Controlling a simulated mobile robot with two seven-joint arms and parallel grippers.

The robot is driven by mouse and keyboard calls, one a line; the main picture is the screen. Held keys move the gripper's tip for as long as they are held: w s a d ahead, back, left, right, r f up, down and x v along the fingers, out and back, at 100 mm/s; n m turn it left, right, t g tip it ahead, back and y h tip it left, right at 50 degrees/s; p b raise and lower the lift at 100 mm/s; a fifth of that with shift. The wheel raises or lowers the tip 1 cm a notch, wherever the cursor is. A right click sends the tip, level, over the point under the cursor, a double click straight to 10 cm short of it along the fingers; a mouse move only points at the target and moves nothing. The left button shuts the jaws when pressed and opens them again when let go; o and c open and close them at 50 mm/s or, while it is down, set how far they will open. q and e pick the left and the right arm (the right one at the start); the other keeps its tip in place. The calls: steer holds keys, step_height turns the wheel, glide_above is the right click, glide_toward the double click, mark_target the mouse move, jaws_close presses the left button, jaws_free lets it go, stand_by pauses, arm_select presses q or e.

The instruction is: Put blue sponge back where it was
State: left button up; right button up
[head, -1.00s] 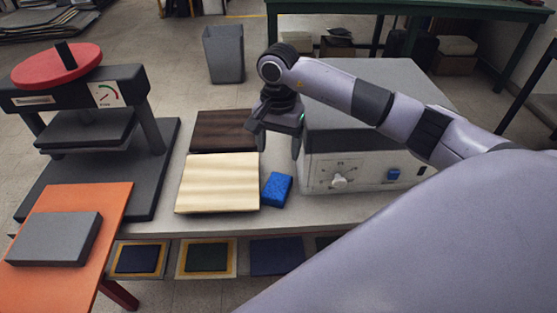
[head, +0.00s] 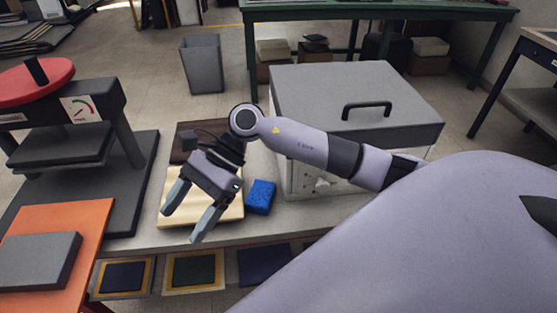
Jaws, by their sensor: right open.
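The blue sponge (head: 260,197) lies on the grey bench top, between the pale wooden board and the grey lidded box. My right gripper (head: 186,222) is open and empty. It hangs over the pale wooden board, to the left of the sponge and apart from it. My left gripper is not in view.
The pale board (head: 232,211) lies in front of a dark wooden board (head: 186,138). The grey box (head: 310,90) with a black lid handle stands at right. A press with a red wheel (head: 32,82) stands at left, beside an orange board (head: 85,228) with a grey block.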

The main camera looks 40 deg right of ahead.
steer(key=s+a+r+m+t+y, duration=0.2)
steer(key=a+r+m+t+y, duration=0.3)
steer(key=m+y, duration=0.5)
steer(key=s+d+f+n+t+h, duration=0.1)
steer(key=d+f+n+t+h, duration=0.65)
steer(key=n, duration=1.05)
steer(key=d+f+n+t+h, duration=0.5)
steer(key=f+n+h, duration=0.45)
steer(key=n, duration=0.75)
steer(key=s+d+f+m+g+h, duration=0.1)
steer(key=s+d+f+m+g, duration=0.1)
steer(key=s+f+m+g, duration=0.3)
steer(key=s+f+m, duration=0.2)
steer(key=s+f, duration=0.2)
steer(key=s, duration=0.1)
steer(key=shift+d+f+m+h, duration=0.25)
steer(key=shift+m+h, duration=0.05)
steer(key=shift+g, duration=0.25)
